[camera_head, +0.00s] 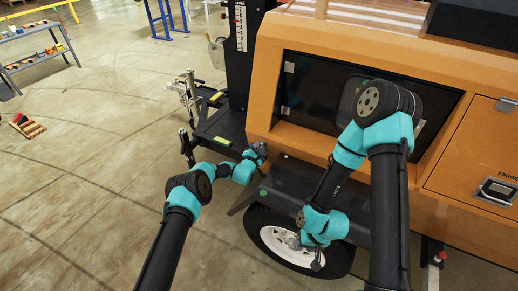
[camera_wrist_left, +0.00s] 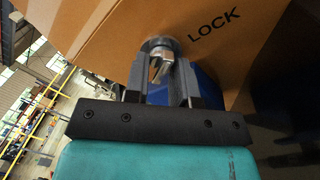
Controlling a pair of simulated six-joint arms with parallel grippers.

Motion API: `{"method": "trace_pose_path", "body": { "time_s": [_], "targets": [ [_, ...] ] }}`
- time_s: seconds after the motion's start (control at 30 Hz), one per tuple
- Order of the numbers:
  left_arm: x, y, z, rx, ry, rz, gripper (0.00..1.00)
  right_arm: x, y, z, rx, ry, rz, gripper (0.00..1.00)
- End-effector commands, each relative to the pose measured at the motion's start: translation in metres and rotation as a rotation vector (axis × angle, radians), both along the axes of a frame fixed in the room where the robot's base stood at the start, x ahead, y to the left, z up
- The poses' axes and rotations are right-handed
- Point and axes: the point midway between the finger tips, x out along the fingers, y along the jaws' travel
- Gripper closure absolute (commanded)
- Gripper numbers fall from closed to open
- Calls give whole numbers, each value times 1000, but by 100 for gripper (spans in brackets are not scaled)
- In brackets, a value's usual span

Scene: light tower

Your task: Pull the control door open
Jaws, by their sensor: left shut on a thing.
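The control door appears to be the dark panel (camera_head: 312,82) set in the orange housing; it looks closed, and my right arm covers part of it. My left gripper (camera_head: 259,149) is at the housing's lower left corner, below the panel. In the left wrist view, my left gripper (camera_wrist_left: 160,65) is shut on a round metal lock knob (camera_wrist_left: 157,44) on the orange face, beside the printed word LOCK. My right gripper (camera_head: 312,255) hangs low in front of the wheel; its fingers are too small to read.
The orange housing (camera_head: 440,70) fills the right side, with an engine door and latch (camera_head: 496,190). A wheel (camera_head: 290,245) sits under a dark fender. A trailer hitch frame (camera_head: 215,125) stands at left.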

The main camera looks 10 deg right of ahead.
Motion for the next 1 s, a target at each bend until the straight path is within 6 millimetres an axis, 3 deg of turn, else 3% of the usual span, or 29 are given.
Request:
{"method": "trace_pose_path", "body": {
  "time_s": [0.03,0.53,0.57,0.67,1.0],
  "targets": [
    [7,7,9,-8,-13,15,100,0,0,0,0,0,0,57],
    [8,9,9,-9,-15,17,100,0,0,0,0,0,0,57],
    [8,9,9,-9,-15,17,75,0,0,0,0,0,0,57],
    [8,9,9,-9,-14,17,65,0,0,0,0,0,0,57],
    [3,5,6,-7,-8,9,64,0,0,0,0,0,0,57]
  ]
}}
